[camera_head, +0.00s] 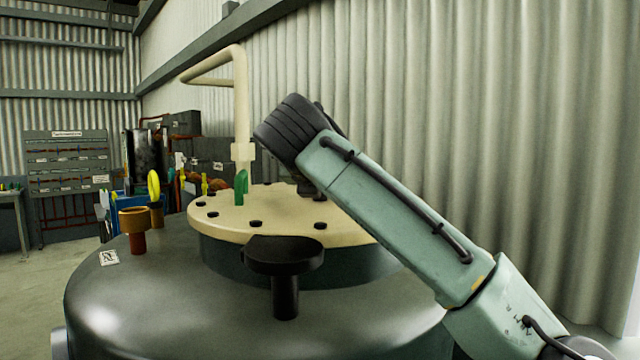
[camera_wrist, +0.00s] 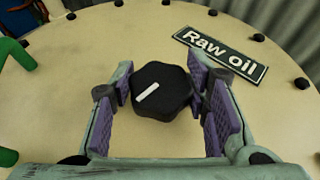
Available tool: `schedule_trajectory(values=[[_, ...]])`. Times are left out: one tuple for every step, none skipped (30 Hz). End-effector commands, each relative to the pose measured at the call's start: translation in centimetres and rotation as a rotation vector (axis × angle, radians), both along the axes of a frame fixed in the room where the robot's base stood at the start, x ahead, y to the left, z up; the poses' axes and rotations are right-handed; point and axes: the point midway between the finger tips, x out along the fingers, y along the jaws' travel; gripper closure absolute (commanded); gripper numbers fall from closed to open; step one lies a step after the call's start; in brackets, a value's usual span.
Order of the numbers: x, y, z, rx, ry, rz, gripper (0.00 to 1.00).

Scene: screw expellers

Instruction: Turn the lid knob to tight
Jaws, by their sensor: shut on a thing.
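The lid knob (camera_wrist: 172,78) is black with rounded lobes and shows in the middle of the wrist view. A white line on its top runs slantwise, from lower left to upper right. My gripper (camera_wrist: 162,92) is shut on the knob, with a purple-padded finger on each side. The knob sits on the cream lid (camera_wrist: 70,60), which also shows in the head view (camera_head: 225,218) on top of a dark vessel (camera_head: 150,300). In the head view my arm hides most of the gripper and the knob. No tight marking is readable.
A "Raw oil" plate (camera_wrist: 220,54) lies on the lid near the knob. Black bolts ring the lid's edge. A green handle (camera_head: 241,187) and a cream pipe (camera_head: 241,110) stand on its left. A black-topped post (camera_head: 285,256) stands in front. A corrugated wall (camera_head: 450,100) is behind.

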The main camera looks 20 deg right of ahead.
Motion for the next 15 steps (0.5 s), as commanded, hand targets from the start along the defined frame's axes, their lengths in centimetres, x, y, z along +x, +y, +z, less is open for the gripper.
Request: schedule_trajectory(values=[[0.07, 0.15, 0.06, 0.0, -0.001, -0.021, 0.85], [0.08, 0.17, 0.05, 0.0, 0.0, -0.037, 0.85], [0.09, 0.18, 0.06, -0.001, -0.001, -0.061, 0.85], [0.09, 0.2, 0.06, -0.001, 0.0, -0.081, 0.85], [0.1, 0.26, 0.07, -0.002, 0.0, -0.1, 0.85], [0.1, 0.25, 0.09, -0.001, -0.002, -0.131, 0.85], [0.1, 0.27, 0.07, -0.002, 0.0, -0.155, 0.85], [0.12, 0.27, 0.06, -0.001, -0.001, -0.181, 0.85], [0.12, 0.26, 0.09, -0.002, 0.0, -0.215, 0.85], [0.12, 0.32, 0.1, -0.001, -0.002, -0.24, 0.85], [0.11, 0.27, 0.1, -0.002, 0.0, -0.268, 0.85], [0.13, 0.3, 0.07, 0.0, -0.001, -0.302, 0.85], [0.12, 0.26, 0.09, -0.001, -0.002, -0.328, 0.85], [0.12, 0.29, 0.07, 0.0, 0.0, -0.354, 0.85], [0.1, 0.24, 0.09, 0.0, -0.001, -0.389, 0.85]])
